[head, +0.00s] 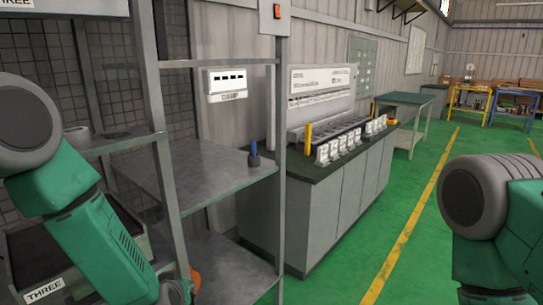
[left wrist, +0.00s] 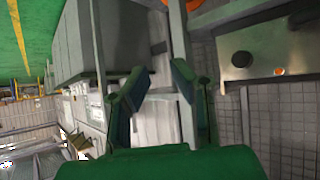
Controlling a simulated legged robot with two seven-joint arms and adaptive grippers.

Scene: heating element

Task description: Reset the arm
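My left arm comes in from the left in the head view and reaches down in front of a grey metal shelf (head: 205,172). My left gripper (left wrist: 158,78) shows in the left wrist view, its two dark fingers apart with nothing between them. My right arm shows at the right edge of the head view over green floor. Its gripper is out of the picture.
A small dark holder with a blue top (head: 254,158) stands on the shelf. A bin labelled THREE (head: 45,289) sits lower left. A grey cabinet (head: 335,205) with a row of white labels stands behind. The green floor (head: 400,235) is clear between cabinet and right arm.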

